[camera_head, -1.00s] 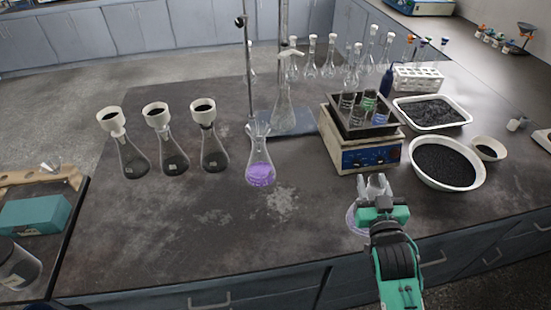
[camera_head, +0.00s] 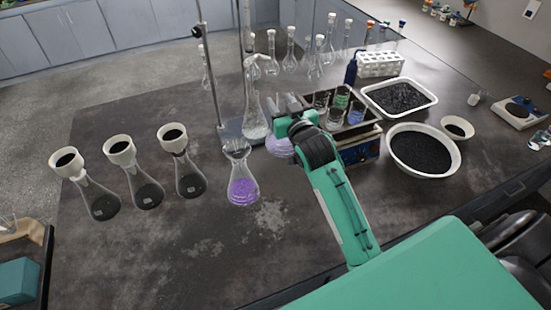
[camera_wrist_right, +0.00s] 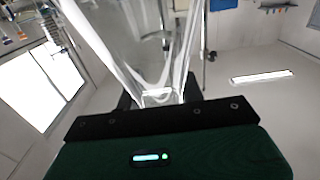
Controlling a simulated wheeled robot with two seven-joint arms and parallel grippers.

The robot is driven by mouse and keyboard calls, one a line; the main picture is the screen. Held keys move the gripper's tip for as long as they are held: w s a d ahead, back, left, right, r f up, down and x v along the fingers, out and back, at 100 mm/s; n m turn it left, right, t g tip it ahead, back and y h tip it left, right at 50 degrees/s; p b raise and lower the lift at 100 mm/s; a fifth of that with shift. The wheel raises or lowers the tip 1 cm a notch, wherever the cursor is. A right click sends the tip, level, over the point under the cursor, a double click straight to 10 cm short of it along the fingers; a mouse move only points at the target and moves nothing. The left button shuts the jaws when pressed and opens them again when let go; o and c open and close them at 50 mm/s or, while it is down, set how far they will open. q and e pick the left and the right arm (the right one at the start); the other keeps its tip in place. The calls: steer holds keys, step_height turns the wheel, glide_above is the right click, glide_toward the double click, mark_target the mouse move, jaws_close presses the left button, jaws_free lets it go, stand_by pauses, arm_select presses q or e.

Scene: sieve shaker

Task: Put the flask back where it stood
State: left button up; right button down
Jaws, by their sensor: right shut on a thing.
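My right gripper (camera_head: 287,107) is shut on a glass flask with purple liquid (camera_head: 279,147). The gripper and arm hide much of this flask, so I cannot tell whether its base touches the table. It is right of and behind another flask with purple liquid (camera_head: 243,190), which stands upright on the bench, and just left of the shaker box. In the right wrist view clear glass of the held flask (camera_wrist_right: 150,60) rises beyond the gripper. My left gripper is not in view.
A burette stand (camera_head: 216,90) with a clear flask (camera_head: 255,122) is close behind. The shaker box (camera_head: 362,150) holding several beakers is close right. Several funnel-topped flasks (camera_head: 146,192) stand left. A basin of black grains (camera_head: 424,150) is right. The front left bench is clear.

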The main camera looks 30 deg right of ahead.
step_height(320, 180, down, 17)
steer(key=p, duration=0.2)
steer(key=shift+s+f, duration=0.1)
steer(key=shift+f, duration=0.1)
steer(key=c, duration=0.9)
jaws_free()
steer(key=s+b, duration=0.1)
steer(key=s, duration=0.7)
steer(key=s+b, duration=0.1)
steer(key=s, duration=0.3)
steer(key=shift+a+r+b, duration=0.1)
steer(key=shift+a+b, duration=0.25)
